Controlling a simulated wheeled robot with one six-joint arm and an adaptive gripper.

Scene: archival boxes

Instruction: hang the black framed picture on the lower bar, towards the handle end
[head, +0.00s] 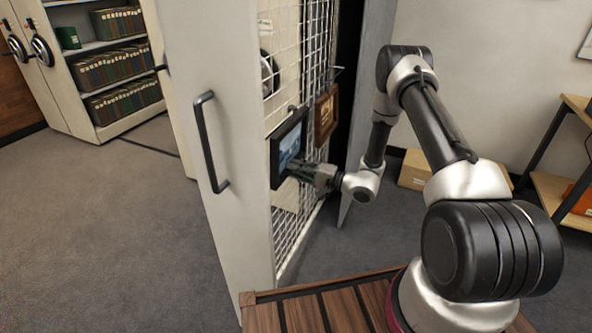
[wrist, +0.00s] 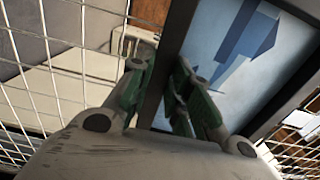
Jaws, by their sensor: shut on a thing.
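The black framed picture (head: 288,147) with a blue and white image is upright against the white wire grid (head: 297,90), near the handle end of the pull-out panel. My gripper (head: 298,172) is shut on the lower part of its frame. In the wrist view, the fingers of my gripper (wrist: 160,95) close on either side of the black frame edge of the picture (wrist: 235,60). I cannot tell whether the picture hangs on the lower bar; the bar behind it is hidden.
A brown framed picture (head: 326,115) hangs on the grid farther in. The white panel front with its dark handle (head: 211,143) stands left of the picture. A cardboard box (head: 415,170) and a wooden shelf (head: 556,185) stand at right. The grey floor at left is clear.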

